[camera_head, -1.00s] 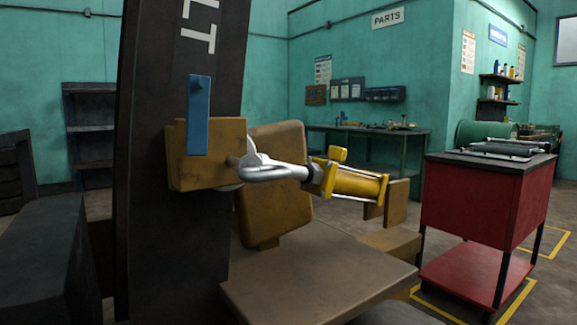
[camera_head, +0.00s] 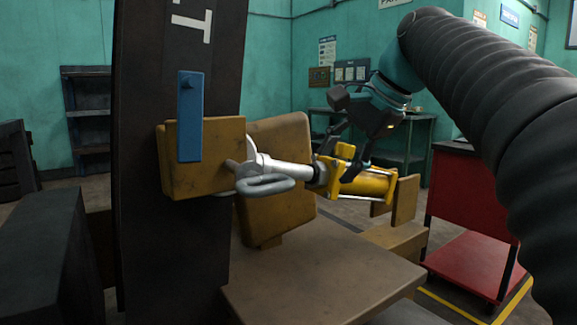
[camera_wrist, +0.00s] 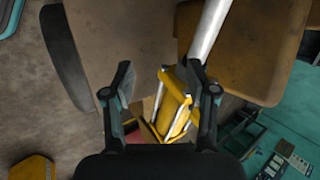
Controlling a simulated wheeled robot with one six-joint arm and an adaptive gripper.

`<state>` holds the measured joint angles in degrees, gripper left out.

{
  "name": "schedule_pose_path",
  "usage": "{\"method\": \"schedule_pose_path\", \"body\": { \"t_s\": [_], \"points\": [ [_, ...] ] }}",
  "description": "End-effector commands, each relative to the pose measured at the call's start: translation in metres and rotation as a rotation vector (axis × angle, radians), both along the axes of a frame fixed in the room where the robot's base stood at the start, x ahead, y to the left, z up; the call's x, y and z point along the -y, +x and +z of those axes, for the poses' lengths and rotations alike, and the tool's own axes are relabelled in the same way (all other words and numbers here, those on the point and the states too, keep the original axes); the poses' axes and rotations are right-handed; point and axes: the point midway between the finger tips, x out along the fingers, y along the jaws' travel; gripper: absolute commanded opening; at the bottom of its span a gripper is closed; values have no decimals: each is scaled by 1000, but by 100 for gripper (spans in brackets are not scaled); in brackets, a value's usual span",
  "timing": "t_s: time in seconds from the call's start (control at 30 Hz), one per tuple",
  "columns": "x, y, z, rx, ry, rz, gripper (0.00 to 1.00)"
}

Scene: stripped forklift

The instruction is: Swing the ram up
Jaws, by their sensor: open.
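The ram has a yellow cylinder (camera_head: 368,184) and a bright rod (camera_head: 288,170). It lies nearly level, tilted slightly down to the right, with its rod end at the yellow block (camera_head: 203,158) on the dark mast. A grey loop (camera_head: 265,185) hangs at the rod end. My gripper (camera_head: 344,157) is open at the cylinder's rod-side end. In the wrist view the yellow cylinder (camera_wrist: 175,108) shows between my fingers (camera_wrist: 160,88), closer to the right finger. I cannot tell whether a finger touches it.
A blue bar (camera_head: 190,117) stands upright on the yellow block. A brown flat plate (camera_head: 300,275) lies below the ram. A yellow-brown panel (camera_head: 275,215) stands behind the rod. A red cabinet (camera_head: 465,205) stands to the right, partly behind my arm.

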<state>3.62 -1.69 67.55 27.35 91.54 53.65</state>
Motion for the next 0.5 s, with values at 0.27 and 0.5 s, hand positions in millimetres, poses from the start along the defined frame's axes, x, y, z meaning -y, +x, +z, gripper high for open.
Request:
{"method": "schedule_pose_path", "body": {
  "t_s": [0.27, 0.5],
  "points": [
    [-11, 31, 53, -106, 142, -71, 58],
    [-14, 35, 62, -138, 174, -87, 58]
  ]
}}
